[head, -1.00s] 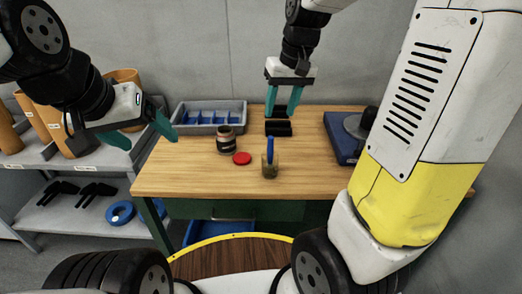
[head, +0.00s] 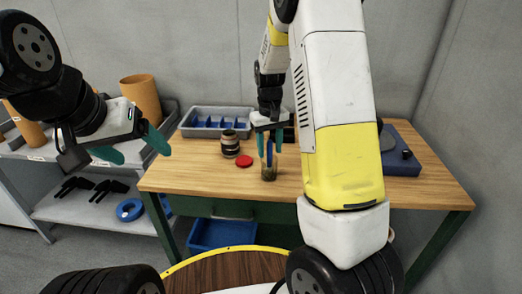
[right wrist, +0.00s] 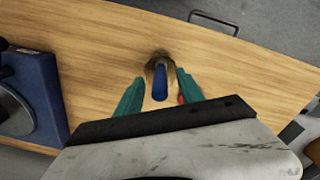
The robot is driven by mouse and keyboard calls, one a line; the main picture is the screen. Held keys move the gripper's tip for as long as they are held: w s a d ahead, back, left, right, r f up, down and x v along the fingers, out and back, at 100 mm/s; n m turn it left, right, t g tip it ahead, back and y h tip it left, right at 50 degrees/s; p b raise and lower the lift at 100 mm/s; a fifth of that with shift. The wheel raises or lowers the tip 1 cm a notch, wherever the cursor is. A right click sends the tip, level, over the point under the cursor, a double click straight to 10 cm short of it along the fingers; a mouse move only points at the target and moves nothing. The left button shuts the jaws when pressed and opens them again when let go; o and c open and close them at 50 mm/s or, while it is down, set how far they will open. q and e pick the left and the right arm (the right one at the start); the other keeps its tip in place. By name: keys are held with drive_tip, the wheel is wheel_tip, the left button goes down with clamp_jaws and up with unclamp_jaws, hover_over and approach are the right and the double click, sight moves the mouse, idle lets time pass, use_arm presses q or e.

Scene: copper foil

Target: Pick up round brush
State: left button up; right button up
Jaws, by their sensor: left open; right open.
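My left gripper (head: 132,147) is open and empty, left of the table.
A red lid (head: 244,161) and a dark-banded jar (head: 230,144) stand left of the brush. A grey tray with blue compartments (head: 217,113) is behind them. A blue-based device (head: 404,165) stands at right. The table's front right is clear.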

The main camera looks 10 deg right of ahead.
drive_tip(key=shift+f, duration=0.7)
clamp_jaws()
wheel_tip(320, 180, up, 10)
drive_tip(key=shift+r, duration=0.1)
